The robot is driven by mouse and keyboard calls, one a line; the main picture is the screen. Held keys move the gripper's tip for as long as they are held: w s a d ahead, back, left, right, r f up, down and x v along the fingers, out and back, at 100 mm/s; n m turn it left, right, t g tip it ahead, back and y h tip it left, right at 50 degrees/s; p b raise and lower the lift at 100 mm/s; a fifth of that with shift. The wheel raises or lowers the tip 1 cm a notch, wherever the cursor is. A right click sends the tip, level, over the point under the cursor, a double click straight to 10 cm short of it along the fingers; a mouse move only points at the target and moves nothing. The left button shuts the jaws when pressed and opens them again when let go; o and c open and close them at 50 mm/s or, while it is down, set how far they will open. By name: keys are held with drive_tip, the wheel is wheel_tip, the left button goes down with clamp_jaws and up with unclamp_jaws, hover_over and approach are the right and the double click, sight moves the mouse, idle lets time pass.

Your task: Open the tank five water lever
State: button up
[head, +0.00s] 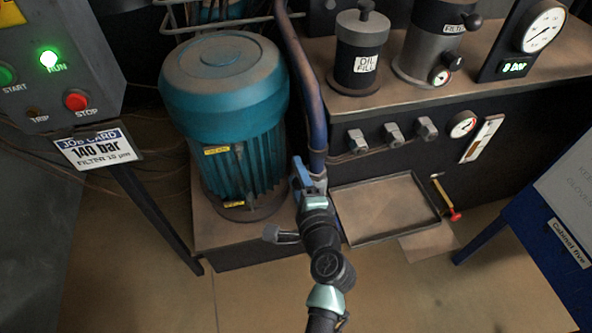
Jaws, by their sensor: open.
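A small blue lever-like handle (301,172) stands beside the lower end of the blue-brown pipe (316,125), right of the teal motor. No label reading tank five or water is legible, so I cannot confirm that it is the named lever. My arm rises from the bottom centre, and my gripper (312,184) is at its far end, close beside the handle and pipe. The gripper is open; its fingers are small and partly hidden by my wrist. I cannot tell whether it touches the handle.
The teal motor (226,115) stands left on a base. A shallow tray (388,238) lies right of my arm, with a red-tipped yellow rod (446,198) beside it. A control box (50,75) stands left. A blue cabinet (535,240) stands right. The front floor is mostly clear.

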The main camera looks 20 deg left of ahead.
drive_tip(key=p+v, duration=0.2)
drive_tip(key=v, duration=1)
drive_tip(key=w+d+r+n+t+h, duration=0.1)
drive_tip(key=w+r+n+t, duration=0.3)
drive_tip(key=r, duration=1.2)
drive_tip(key=w+d+r+n+t+h, duration=0.15)
drive_tip(key=w+r+n, duration=0.35)
drive_tip(key=r, duration=1)
drive_tip(key=s+d+r+n+t+h+p, duration=0.1)
drive_tip(key=s+d+r+n+t+h, duration=0.15)
drive_tip(key=s+r, duration=0.45)
drive_tip(key=s+d+r+n+t+h, duration=0.15)
drive_tip(key=r+t, duration=0.25)
drive_tip(key=r, duration=0.8)
drive_tip(key=s+d+r+n+t+h+p, duration=0.1)
drive_tip(key=s+r+t+h, duration=0.2)
drive_tip(key=s+r, duration=0.45)
wheel_tip(320, 180, up, 29)
drive_tip(key=w+p, duration=0.2)
drive_tip(key=p, duration=2.6)
drive_tip(key=shift+w+r+g+y+p, duration=0.2)
drive_tip(key=shift+w+g+y+p, duration=0.1)
drive_tip(key=shift+w+y, duration=0.05)
